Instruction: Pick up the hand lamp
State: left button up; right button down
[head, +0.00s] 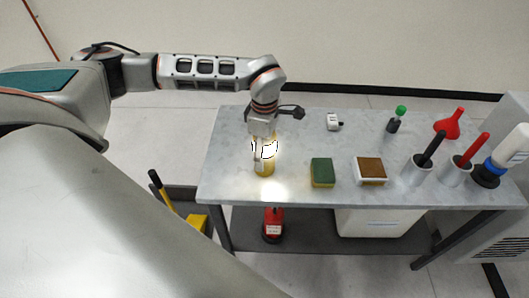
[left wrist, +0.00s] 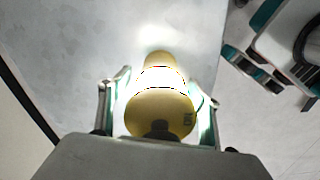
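The hand lamp (head: 264,167) is yellow with a brightly lit middle. It stands upright near the front left of the grey table (head: 300,147). My left gripper (head: 262,148) points down over it from above. In the left wrist view, the hand lamp (left wrist: 160,113) lies between the two fingers of the left gripper (left wrist: 160,98), one on each side. The fingers are spread with what look like narrow gaps beside the lamp. Glare hides part of the fingers and lamp in the head view. My right gripper is not in view.
A green-yellow sponge (head: 322,172) and a brown-topped white block (head: 370,170) lie right of the lamp. Farther right are a red funnel (head: 449,123), cups with handled tools and a white bottle (head: 511,146). A red object (head: 272,225) stands on the lower shelf.

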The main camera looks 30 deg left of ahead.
pick_arm(q)
jog(key=c, duration=1.2)
jog(key=shift+c, duration=0.2)
jog(key=shift+r, duration=0.1)
